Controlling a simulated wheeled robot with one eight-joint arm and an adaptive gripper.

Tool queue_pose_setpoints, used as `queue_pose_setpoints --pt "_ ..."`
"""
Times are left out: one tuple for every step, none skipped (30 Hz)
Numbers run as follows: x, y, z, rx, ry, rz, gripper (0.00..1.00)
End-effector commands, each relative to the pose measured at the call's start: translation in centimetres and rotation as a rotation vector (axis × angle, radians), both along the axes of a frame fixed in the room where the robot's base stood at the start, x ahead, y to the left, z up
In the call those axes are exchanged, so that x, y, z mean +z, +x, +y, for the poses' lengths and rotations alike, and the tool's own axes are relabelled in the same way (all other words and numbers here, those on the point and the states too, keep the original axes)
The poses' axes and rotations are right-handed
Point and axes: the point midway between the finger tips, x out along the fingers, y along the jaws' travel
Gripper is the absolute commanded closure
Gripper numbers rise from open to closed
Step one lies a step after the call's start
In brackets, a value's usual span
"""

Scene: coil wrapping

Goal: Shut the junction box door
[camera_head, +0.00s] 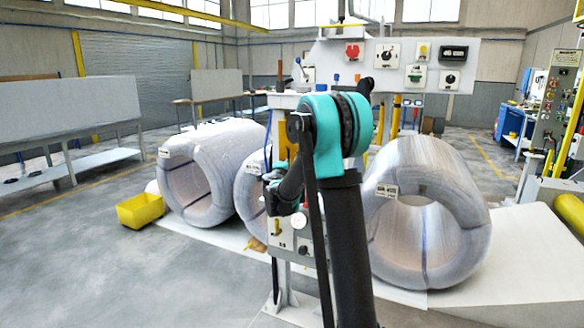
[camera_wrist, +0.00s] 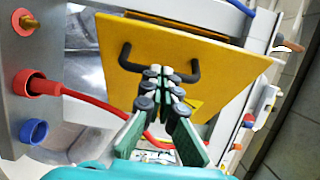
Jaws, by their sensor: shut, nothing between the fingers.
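The junction box door is most likely the yellow panel (camera_wrist: 215,60) in the wrist view, with a black U-shaped handle (camera_wrist: 128,60) on its face. The panel sits at a slant against the grey frame around it; how far it is open cannot be told. My gripper (camera_wrist: 168,80) is shut and empty, its fingertips in front of the middle of the handle and covering part of it. Whether they touch the handle is unclear. In the head view my own arm hides the gripper and most of the box area.
A red cable (camera_wrist: 100,101) runs from a red plug (camera_wrist: 35,82) under the panel. A blue socket (camera_wrist: 33,130) is at left. In the head view, large wire coils (camera_head: 212,165) (camera_head: 460,210) flank my arm. A yellow bin (camera_head: 140,211) stands on the floor at left.

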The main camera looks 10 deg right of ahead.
Motion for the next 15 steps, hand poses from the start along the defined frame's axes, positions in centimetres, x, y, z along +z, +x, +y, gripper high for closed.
queue_pose_setpoints --pt "0.0 0.9 0.6 -0.028 0.000 0.000 1.00" --pt "-0.1 1.4 0.7 -0.050 0.000 -0.001 1.00" --pt "0.0 2.1 0.9 -0.080 0.000 0.000 1.00" --pt "0.0 2.7 1.0 -0.105 0.000 0.000 1.00" --pt "0.0 3.2 1.1 -0.130 0.000 0.000 1.00" --pt "0.0 4.0 1.3 -0.164 -0.001 0.000 1.00" --pt "-0.1 4.6 1.4 -0.189 -0.001 0.000 1.00" --pt "0.0 5.1 1.4 -0.215 0.000 0.000 1.00" --pt "-0.1 5.9 1.4 -0.247 -0.001 0.000 1.00" --pt "0.0 6.4 1.4 -0.272 -0.001 0.000 1.00" --pt "-0.1 6.9 1.5 -0.295 -0.001 0.000 1.00" --pt "0.0 7.6 1.5 -0.325 -0.002 0.000 1.00" --pt "0.0 8.1 1.4 -0.348 -0.001 0.000 1.00" --pt "-0.1 8.6 1.4 -0.370 -0.001 0.000 1.00" --pt "-0.1 9.2 1.3 -0.398 -0.001 0.000 1.00"
